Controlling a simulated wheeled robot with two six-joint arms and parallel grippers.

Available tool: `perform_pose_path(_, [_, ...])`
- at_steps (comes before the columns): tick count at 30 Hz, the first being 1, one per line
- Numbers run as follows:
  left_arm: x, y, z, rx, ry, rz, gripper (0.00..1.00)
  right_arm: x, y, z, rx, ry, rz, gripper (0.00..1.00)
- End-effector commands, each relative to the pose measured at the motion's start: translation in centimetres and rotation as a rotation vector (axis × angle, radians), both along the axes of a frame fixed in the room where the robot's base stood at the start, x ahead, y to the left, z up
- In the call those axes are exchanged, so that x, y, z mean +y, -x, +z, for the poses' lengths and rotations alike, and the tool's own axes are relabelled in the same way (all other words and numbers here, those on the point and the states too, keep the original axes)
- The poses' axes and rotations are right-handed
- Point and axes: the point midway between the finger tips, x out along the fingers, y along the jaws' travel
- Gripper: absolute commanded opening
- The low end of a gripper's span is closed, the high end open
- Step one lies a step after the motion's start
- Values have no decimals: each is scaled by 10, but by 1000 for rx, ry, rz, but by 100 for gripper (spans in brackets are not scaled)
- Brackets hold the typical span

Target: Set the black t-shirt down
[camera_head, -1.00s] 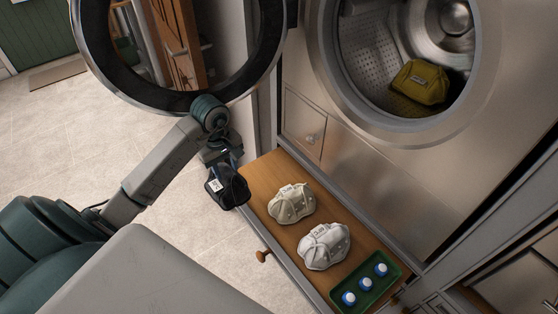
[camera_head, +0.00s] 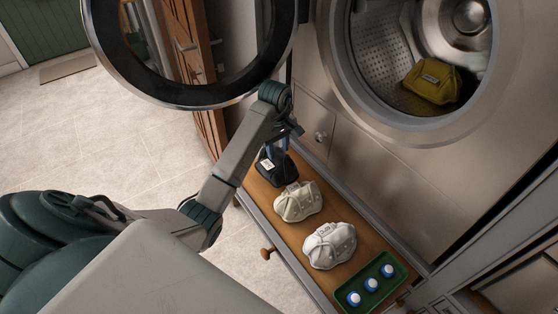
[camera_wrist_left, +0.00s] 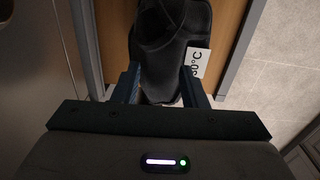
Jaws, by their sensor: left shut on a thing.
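The black t-shirt (camera_head: 269,172), a dark bundle with a white tag, is at the far end of the wooden drawer board (camera_head: 249,185). My left gripper (camera_head: 279,150) is shut on it from above. In the left wrist view the t-shirt (camera_wrist_left: 172,35) sits between the two fingers (camera_wrist_left: 158,88), over the wood, with its tag at the right. I cannot tell whether its underside touches the board. My right gripper is not in view.
A cream bundle (camera_head: 298,202) and a white bundle (camera_head: 330,245) lie nearer on the board. A green tray (camera_head: 393,285) holds three blue-and-white items. A yellow bundle (camera_head: 432,81) is in the washer drum. The round door (camera_head: 187,95) stands open beside my arm.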

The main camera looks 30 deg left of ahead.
Motion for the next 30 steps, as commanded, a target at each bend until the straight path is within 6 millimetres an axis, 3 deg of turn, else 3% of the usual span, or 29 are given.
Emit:
perform_pose_path(7, [0, 0, -17, -1, 0, 0, 0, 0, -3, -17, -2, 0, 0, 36])
perform_pose_path(12, [-2, -2, -32, 2, 1, 0, 0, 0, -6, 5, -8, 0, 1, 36])
perform_pose_path(24, [-2, -4, -44, -1, 0, 0, 0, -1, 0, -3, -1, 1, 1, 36])
perform_pose_path(25, [-2, -4, -43, -1, 0, 0, 45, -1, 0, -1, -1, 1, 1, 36])
perform_pose_path(27, [-2, -4, -42, -1, 0, 0, 58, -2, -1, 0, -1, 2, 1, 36])
perform_pose_path(30, [-1, -4, -42, -1, 0, 0, 61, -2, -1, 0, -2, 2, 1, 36])
